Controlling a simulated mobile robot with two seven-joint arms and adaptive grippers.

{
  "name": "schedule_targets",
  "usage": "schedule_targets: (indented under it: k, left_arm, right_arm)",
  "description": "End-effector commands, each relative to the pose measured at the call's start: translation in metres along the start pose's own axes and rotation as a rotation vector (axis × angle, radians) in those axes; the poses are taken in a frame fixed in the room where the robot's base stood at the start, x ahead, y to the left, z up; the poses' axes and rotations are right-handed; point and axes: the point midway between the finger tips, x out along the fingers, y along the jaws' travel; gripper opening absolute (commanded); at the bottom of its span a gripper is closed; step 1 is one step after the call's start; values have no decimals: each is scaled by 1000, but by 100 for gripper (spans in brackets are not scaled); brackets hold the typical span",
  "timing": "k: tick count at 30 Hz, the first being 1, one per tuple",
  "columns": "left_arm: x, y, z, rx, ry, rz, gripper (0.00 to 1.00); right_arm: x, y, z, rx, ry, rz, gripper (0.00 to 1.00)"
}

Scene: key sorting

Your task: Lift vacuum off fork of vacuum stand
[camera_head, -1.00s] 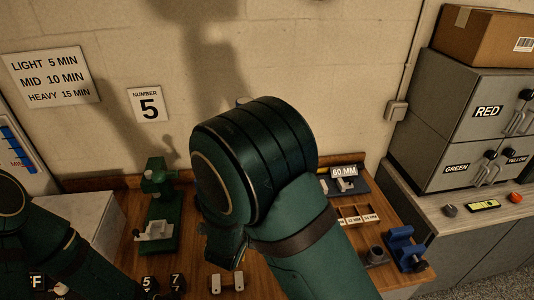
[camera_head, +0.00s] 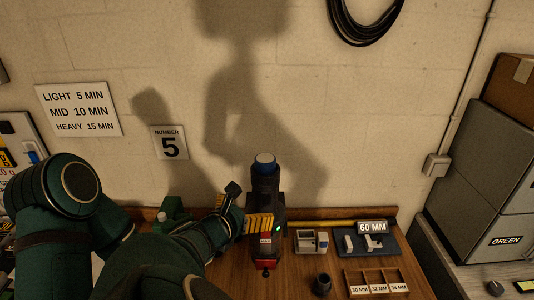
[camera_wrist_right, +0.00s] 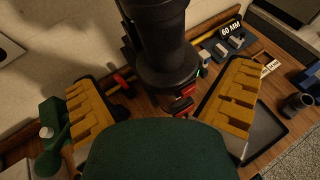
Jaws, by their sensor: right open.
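The vacuum (camera_head: 265,185) appears to be the dark upright body with a blue-capped top, standing at the back of the wooden bench near the wall. Its lower part has red areas and a small green light. My right gripper (camera_head: 257,223) is at its lower front in the head view. In the right wrist view my right gripper (camera_wrist_right: 160,90) is open, with a yellow finger on either side of the dark vacuum (camera_wrist_right: 160,45). Both fingers look clear of it. The stand and its fork cannot be told apart from the body. My left gripper is not in view.
A 60 MM block fixture (camera_head: 370,242) and a small grey holder (camera_head: 310,241) are right of the vacuum. A compartment tray (camera_head: 375,281) and dark cup (camera_head: 322,285) lie nearer. A green device (camera_head: 172,212) is to the left. The wall (camera_head: 400,130) is close behind.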

Motion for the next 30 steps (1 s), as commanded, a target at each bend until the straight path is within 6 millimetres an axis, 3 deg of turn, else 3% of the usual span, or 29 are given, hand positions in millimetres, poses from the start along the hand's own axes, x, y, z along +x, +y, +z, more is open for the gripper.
schedule_targets:
  k: [4, 14, 21, 30]
  left_arm:
    - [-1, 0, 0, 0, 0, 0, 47]
    - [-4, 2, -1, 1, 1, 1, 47]
    - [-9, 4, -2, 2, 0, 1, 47]
    - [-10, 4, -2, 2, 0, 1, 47]
  right_arm:
    - [27, -1, 0, -3, -1, -4, 100]
    - [53, -2, 2, -4, -1, -2, 100]
    - [87, -5, 5, -6, -2, -2, 100]
    - [96, -4, 4, -4, 1, 1, 100]
